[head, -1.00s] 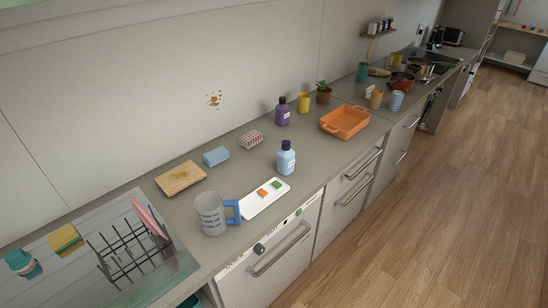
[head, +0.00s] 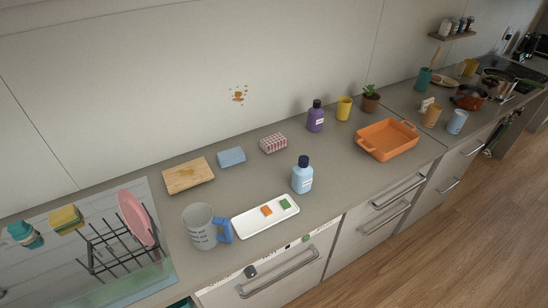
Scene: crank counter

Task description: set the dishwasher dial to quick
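The dishwasher front (head: 275,280) is at the lower middle, below the counter edge, with a long bar handle (head: 278,274). Its dark round dial (head: 251,271) sits at the left of a white control strip along the top. The markings around the dial are too small to read. Neither of my grippers is in view.
On the counter above stand a grey mug with a blue handle (head: 201,227), a white tray with small pieces (head: 246,225) and a blue bottle (head: 302,175). A dish rack (head: 112,246) is at left. Wooden floor (head: 440,255) at right is clear.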

